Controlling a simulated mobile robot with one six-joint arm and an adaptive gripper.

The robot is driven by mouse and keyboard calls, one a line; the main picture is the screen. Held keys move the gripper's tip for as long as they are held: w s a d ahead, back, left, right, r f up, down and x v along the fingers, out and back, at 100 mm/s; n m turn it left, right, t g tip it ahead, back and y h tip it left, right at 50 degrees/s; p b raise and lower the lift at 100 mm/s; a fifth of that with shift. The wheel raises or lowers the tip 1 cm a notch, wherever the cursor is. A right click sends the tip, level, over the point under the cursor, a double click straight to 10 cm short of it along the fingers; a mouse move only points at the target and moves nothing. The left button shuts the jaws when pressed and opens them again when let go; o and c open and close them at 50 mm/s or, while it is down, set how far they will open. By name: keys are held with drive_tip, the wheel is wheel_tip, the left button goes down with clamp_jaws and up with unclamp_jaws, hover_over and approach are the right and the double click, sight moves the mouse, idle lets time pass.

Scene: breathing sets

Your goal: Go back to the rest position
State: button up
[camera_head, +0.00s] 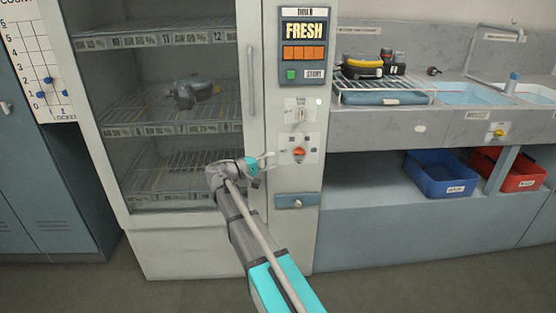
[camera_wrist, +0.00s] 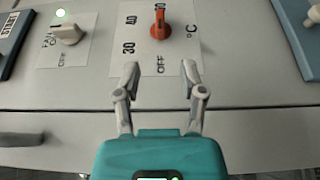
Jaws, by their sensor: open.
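My gripper (camera_head: 262,162) is at the front of the tall drying cabinet (camera_head: 190,245), beside its control column. In the wrist view my gripper (camera_wrist: 161,75) is open and empty, with its two fingers apart. An orange knob (camera_wrist: 160,22) lies just beyond the fingertips, with no finger seen touching it. The orange knob (camera_head: 299,153) also shows in the head view, right of my gripper.
A display (camera_head: 303,45) on the column reads FRESH. Behind the glass, a dark mask-like item (camera_head: 192,91) lies on the middle shelf. Right are a counter with a rack (camera_head: 385,92), sinks (camera_head: 470,93), a blue bin (camera_head: 440,175) and a red bin (camera_head: 510,170). Floor shows in front.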

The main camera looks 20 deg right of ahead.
drive_tip(key=shift+a, duration=0.4)
drive_tip(key=shift+s, duration=0.1)
drive_tip(key=s+f+g+y, duration=0.2)
drive_tip(key=s+f+y, duration=0.7)
drive_tip(key=s+f, duration=0.4)
drive_tip(key=s+a+f+m+y+p, duration=0.1)
drive_tip(key=s+a+f+y, duration=0.4)
drive_tip(key=s+a+y, duration=0.55)
wheel_tip(320, 180, up, 34)
drive_tip(key=s+h+p, duration=0.1)
drive_tip(key=p, duration=3.2)
drive_tip(key=shift+s+a+f, duration=0.2)
drive_tip(key=shift+s+f, duration=0.05)
